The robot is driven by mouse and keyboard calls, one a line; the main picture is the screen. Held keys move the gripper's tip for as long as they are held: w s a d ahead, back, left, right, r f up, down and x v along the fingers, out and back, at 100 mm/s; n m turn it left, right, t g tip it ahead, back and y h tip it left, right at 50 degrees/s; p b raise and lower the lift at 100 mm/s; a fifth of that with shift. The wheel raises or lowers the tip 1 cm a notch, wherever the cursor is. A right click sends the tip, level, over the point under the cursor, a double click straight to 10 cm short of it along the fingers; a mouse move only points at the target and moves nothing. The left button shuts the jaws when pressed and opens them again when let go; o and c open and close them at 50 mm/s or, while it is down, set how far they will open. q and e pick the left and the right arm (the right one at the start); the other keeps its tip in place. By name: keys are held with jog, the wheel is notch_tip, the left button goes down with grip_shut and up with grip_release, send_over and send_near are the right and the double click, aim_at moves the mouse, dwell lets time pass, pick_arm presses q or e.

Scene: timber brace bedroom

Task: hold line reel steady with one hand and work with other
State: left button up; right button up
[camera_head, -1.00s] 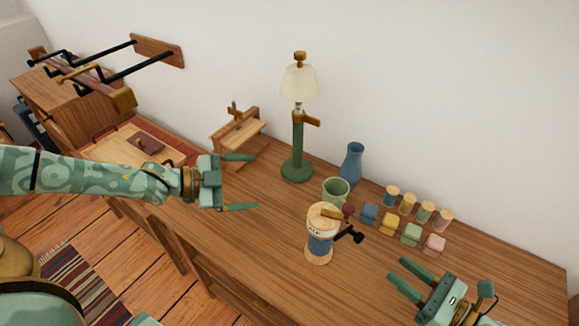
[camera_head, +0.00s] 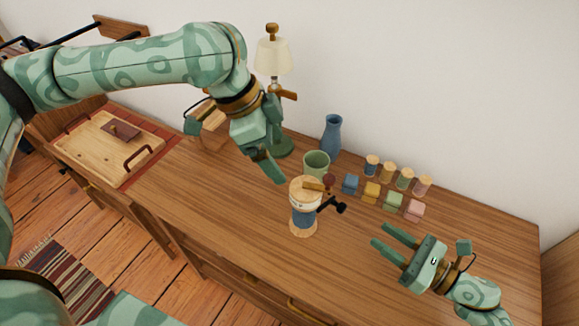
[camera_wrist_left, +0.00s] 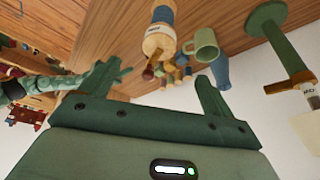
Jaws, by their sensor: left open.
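The line reel (camera_head: 303,210) stands upright on the wooden desk, with pale wooden ends, a blue middle, and a dark crank on its right side. In the left wrist view the reel (camera_wrist_left: 161,40) shows beyond the fingers, apart from them. My left gripper (camera_head: 272,172) is open and empty, above and to the left of the reel, pointing down toward it; its far finger is mostly hidden in the head view. My right gripper (camera_head: 380,235) is open and empty, to the right of the reel, with its fingers pointing left toward it.
A green mug (camera_head: 316,164) stands close behind the reel, with a blue vase (camera_head: 332,135) beyond. Several small coloured blocks and spools (camera_head: 372,192) sit to the right. A lamp (camera_head: 273,58) stands partly behind my left arm. A wooden tray (camera_head: 90,150) lies at the left.

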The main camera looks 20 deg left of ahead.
aim_at(301, 187)
pick_arm(q)
jog(key=x, duration=1.5)
jog(key=shift+f, duration=0.1)
jog(key=c, duration=1.2)
jog(key=shift+c, duration=0.2)
pick_arm(e)
jog(key=shift+o, duration=1)
jog(key=shift+d, duration=0.1)
jog(key=w+a+n, duration=0.1)
jog(key=w+a, duration=0.2)
jog(key=a, duration=0.6)
jog(key=shift+w+a+r, duration=0.15)
